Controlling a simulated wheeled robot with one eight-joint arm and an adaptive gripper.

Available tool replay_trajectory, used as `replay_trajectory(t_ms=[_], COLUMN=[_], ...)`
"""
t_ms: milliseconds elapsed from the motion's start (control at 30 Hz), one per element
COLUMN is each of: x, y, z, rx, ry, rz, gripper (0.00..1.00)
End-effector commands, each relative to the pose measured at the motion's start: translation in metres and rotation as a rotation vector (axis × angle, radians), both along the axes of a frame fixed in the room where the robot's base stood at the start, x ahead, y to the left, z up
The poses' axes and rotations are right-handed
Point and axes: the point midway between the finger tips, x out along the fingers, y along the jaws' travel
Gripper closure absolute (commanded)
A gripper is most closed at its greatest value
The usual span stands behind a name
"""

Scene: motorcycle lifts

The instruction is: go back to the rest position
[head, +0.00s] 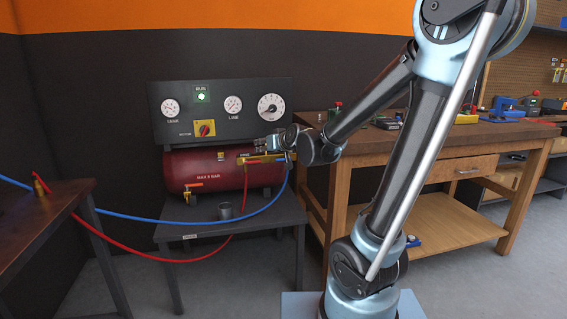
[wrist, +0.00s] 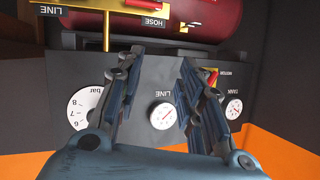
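My gripper (head: 272,143) is in front of the compressor's gauge panel (head: 185,92), near the panel's lower right, at the end of my outstretched arm. In the wrist view, which looks upside down, my gripper (wrist: 160,58) has its two dark blue fingers apart, with nothing visible between them. The line gauge (wrist: 162,116) shows behind the gap. The red tank (head: 225,170) lies below the panel. Part of the gripper's outline blends with the brass fittings (head: 255,158) in the head view, so I cannot tell whether they touch.
A wooden workbench (head: 440,137) stands right, behind my arm. A red hose (head: 115,243) and a blue hose (head: 150,221) run to a left table (head: 50,205). The RUN lamp (head: 201,96) looks lit.

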Motion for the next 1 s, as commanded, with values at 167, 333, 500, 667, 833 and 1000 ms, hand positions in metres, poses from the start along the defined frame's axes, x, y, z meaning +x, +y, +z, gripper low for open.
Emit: replay_trajectory(t_ms=[167,333,500,667,833,1000], x=[-0.037,-0.079,-0.128,-0.179,-0.236,-0.283], y=[-0.052,-0.100,-0.146,-0.186,-0.224,-0.249], z=[-0.028,-0.057,-0.087,-0.114,-0.141,-0.160], rx=[-0.089,-0.169,-0.242,-0.302,-0.355,-0.392], ry=[0.137,0.280,0.430,0.577,0.737,0.864], rz=[-0.035,-0.079,-0.136,-0.201,-0.280,-0.345], gripper=[0.65,0.65,0.65,0.65,0.65,0.65])
